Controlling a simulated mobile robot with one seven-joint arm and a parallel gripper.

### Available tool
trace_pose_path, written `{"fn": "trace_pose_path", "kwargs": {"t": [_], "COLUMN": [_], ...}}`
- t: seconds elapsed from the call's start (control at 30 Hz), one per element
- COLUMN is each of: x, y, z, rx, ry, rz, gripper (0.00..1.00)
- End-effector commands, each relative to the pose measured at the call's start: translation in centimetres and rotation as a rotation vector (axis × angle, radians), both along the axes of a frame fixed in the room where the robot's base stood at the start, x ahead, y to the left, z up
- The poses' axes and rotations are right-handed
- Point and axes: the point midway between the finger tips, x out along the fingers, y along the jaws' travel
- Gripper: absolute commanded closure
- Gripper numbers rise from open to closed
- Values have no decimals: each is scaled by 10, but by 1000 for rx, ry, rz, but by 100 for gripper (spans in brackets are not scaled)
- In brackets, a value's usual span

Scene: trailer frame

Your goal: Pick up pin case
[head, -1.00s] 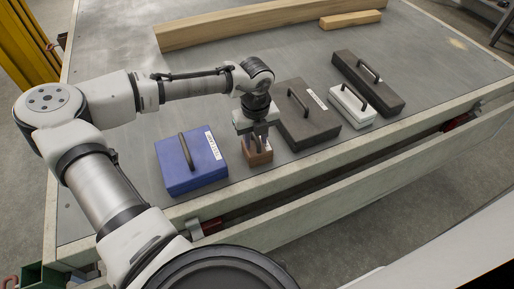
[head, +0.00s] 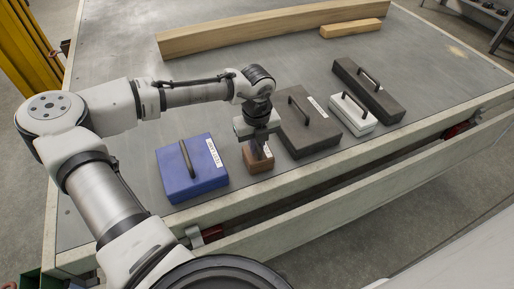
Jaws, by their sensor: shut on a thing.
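The likely pin case is a small brown case (head: 259,163) with a pale label, on the metal trailer deck between a blue case and a dark grey-brown case. My gripper (head: 259,149) points down over it and is shut on it at its top. The fingers and wrist hide the case's handle and part of its top. I cannot tell whether the case touches the deck or is slightly raised.
A blue case (head: 184,172) stands close on the left, a dark grey-brown case (head: 312,133) on the right. A white case (head: 355,118) and a long dark case (head: 368,92) lie farther right. Wooden beams (head: 250,28) lie behind. The deck's front edge is near.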

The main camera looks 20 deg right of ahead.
Motion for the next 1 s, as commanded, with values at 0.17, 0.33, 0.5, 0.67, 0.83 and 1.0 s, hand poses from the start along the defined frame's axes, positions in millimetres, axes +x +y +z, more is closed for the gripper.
{"fn": "trace_pose_path", "kwargs": {"t": [0.17,0.33,0.5,0.67,0.83,1.0], "x": [0,1,0,0,0,0], "y": [-1,0,0,-1,0,0], "z": [19,62,114,155,183,196], "rx": [-3,-5,-4,-3,-2,-1], "ry": [-1,-3,-2,-2,-1,0], "rz": [0,1,-1,-2,-2,-3], "gripper": [100,100,100,100,100,100]}}
